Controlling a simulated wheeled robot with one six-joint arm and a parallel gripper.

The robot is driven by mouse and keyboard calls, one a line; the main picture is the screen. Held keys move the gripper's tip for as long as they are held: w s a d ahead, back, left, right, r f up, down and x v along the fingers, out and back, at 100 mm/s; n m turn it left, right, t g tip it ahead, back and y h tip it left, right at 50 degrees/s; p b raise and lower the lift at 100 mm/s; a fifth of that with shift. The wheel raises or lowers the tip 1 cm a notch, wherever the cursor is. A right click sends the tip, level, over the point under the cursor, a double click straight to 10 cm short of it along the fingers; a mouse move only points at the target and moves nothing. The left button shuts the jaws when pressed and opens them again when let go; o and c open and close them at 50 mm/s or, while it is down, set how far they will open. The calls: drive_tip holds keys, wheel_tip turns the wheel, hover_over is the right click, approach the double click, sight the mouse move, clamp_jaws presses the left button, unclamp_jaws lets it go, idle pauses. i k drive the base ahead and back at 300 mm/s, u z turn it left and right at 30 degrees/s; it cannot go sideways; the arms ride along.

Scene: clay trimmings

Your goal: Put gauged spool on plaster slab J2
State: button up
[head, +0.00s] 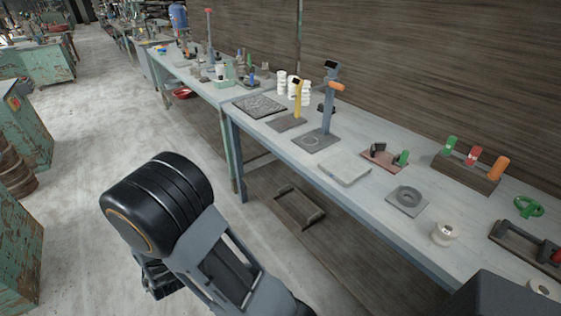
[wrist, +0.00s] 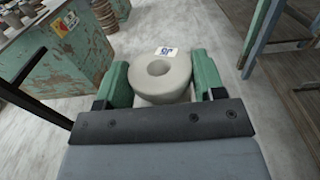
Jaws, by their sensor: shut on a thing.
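My gripper (wrist: 161,78) is shut on a pale ring-shaped spool (wrist: 178,85), with a green finger on each side. The spool has a round central hole and a small blue-and-white label on its far side. It is held in the air over the floor. In the head view the spool is hidden and my arm is at the lower left, away from the bench. A pale, flat, square slab (head: 344,168), which looks like plaster, lies bare near the bench's front edge. I cannot read any marking on it.
On the long bench (head: 470,195), right of the slab, are a grey plate with a ring (head: 408,199) and another pale spool (head: 444,234). A post stand (head: 328,112) rises to its left, a reddish block fixture (head: 383,156) behind. Open floor (head: 90,130) lies left of the bench.

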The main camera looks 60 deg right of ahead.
sight(346, 165)
drive_tip(key=u, duration=0.8)
drive_tip(key=k, duration=0.45)
drive_tip(key=z, duration=1.25)
